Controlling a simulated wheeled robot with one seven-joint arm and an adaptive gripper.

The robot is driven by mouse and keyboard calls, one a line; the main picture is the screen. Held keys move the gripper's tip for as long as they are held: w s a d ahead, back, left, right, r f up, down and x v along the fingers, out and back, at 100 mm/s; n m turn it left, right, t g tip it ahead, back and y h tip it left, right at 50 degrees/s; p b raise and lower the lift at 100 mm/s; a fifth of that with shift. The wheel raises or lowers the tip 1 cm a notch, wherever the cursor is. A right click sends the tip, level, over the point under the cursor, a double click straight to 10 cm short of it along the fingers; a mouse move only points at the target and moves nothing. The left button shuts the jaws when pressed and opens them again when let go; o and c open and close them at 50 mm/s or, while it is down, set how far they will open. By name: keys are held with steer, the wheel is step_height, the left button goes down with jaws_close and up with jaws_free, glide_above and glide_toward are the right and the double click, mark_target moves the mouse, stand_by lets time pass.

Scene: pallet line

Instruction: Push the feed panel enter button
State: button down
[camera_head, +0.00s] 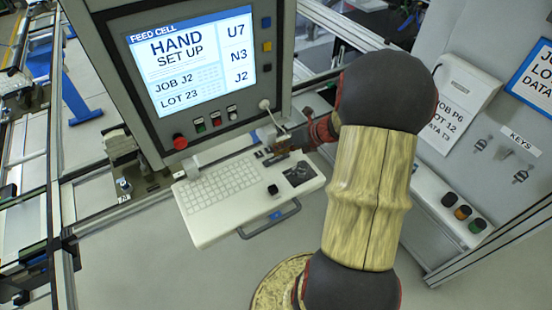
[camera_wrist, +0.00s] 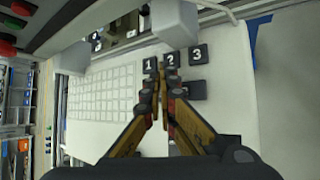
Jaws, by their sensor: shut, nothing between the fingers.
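The feed panel (camera_head: 110,35) has a lit screen reading "HAND SET UP". Below it is a pale keyboard tray (camera_head: 215,225) with light keys at left and dark keys at right. My gripper (camera_head: 279,145) is over the right back part of the tray, partly hidden by my arm. In the wrist view, my gripper (camera_wrist: 162,72) is shut and empty, its tips by the dark keys marked 1 (camera_wrist: 150,65) and 2 (camera_wrist: 171,59). Key 3 (camera_wrist: 197,54) is to the right. I cannot tell whether the tips touch a key. My fingers hide other keys; no enter label is readable.
At right, a grey cabinet (camera_head: 480,180) carries signs, keys and a button box (camera_head: 450,210). Open floor lies in front of the tray.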

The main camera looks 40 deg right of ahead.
steer(key=shift+f, duration=0.1)
steer(key=shift+f, duration=0.35)
steer(key=shift+f+b, duration=0.35)
steer(key=shift+f, duration=0.15)
stand_by(0.7)
stand_by(0.4)
steer(key=shift+r+p, duration=0.95)
step_height(320, 180, up, 5)
steer(key=p, duration=0.4)
steer(key=shift+p, duration=0.4)
